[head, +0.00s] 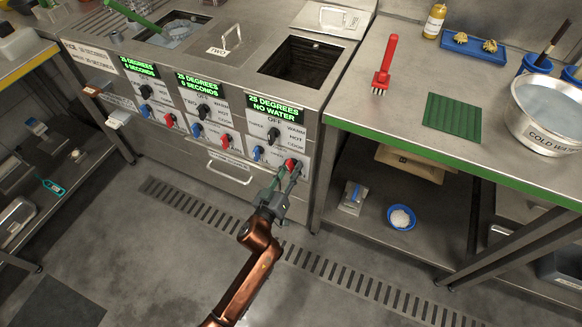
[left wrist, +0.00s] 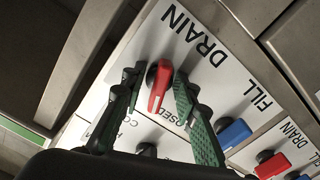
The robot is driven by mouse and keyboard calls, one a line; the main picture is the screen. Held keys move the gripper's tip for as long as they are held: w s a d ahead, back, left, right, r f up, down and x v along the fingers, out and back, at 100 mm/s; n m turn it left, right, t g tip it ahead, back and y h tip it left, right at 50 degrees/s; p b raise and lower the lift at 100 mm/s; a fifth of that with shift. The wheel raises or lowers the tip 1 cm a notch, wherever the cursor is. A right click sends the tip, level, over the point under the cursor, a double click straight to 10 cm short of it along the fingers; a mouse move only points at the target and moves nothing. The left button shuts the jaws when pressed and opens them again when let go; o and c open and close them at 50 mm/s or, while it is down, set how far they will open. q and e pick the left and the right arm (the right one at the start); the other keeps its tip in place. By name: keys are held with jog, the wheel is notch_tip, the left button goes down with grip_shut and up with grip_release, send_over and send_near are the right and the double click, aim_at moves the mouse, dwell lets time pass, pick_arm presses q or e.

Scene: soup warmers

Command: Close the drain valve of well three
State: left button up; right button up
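Well three (head: 303,62) is an open, dark well at the right of the warmer counter. Its display (head: 275,108) reads "25 degrees no water". The red drain valve (head: 291,163) is at the lower right of its panel. In the left wrist view the red drain valve (left wrist: 160,86) sits beside the word "DRAIN", and part of "CLOSED" shows near its lower end. My left gripper (head: 288,180) is at this valve. In the left wrist view my left gripper's green-padded fingers (left wrist: 155,95) are spread, one on each side of the handle; contact is unclear. My right gripper is not in view.
A blue fill valve (head: 258,153) stands left of the red one. A drawer handle (head: 229,172) protrudes lower left. The side table (head: 345,112) has a green edge and holds a red brush (head: 385,64) and a cold-water bowl (head: 550,110). The floor in front is clear.

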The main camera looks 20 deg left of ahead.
pick_arm(q)
jog(key=shift+c, duration=0.5)
jog(key=c, duration=0.6)
jog(key=m, duration=0.2)
jog(key=shift+a+m, duration=0.1)
jog(key=shift+m, duration=0.6)
jog(key=shift+m+p, duration=0.35)
jog(key=shift+m, duration=0.25)
jog(key=o, duration=0.7)
jog(key=shift+s, duration=0.15)
